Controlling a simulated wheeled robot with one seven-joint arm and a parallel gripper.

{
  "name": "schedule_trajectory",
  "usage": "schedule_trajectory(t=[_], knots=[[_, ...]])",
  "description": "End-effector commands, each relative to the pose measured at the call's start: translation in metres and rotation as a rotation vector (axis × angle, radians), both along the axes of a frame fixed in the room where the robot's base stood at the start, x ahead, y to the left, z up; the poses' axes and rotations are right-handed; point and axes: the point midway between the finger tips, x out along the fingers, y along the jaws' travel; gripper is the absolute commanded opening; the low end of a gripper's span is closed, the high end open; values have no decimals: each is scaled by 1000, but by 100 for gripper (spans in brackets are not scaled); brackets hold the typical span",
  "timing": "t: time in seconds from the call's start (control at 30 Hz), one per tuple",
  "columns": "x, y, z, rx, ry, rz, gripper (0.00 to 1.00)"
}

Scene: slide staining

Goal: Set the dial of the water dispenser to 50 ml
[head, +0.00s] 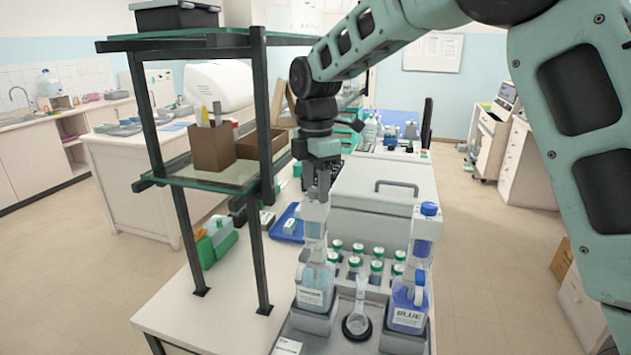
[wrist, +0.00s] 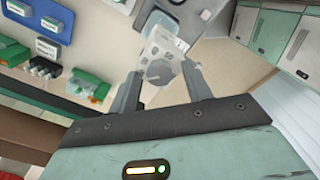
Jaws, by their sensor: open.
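The water dispenser (head: 314,285) is a clear bottle with a white label and a pale, upright dispensing head, in the left slot of a grey holder. In the wrist view its pale head (wrist: 160,45) carries a round grey dial (wrist: 158,71); I cannot read its setting. My gripper (head: 317,192) points down just over the dispenser's head in the head view. In the wrist view my open gripper (wrist: 160,72) has one finger either side of the dial. I cannot tell whether the fingers touch it.
A similar dispenser labelled BLUE (head: 410,298) stands to the right, with a clear flask (head: 357,318) between them. Several green-capped bottles (head: 377,268) stand behind, before a grey box (head: 382,205). A dark-framed shelf (head: 262,120) rises close on the left. A blue tray (head: 288,224) lies beside it.

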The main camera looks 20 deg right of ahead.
Motion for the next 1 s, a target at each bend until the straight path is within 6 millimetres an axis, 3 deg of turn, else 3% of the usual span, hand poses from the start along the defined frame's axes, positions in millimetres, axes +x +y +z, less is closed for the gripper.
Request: schedule_trajectory(t=[0.1, 0.27, 0.67, 1.0], knots=[[0, 0, 0, 0, 0, 0, 49], [0, 0, 0, 0, 0, 0, 5], [0, 0, 1, 0, 1, -50, 4], [0, 0, 1, 0, 0, -289, 4]])
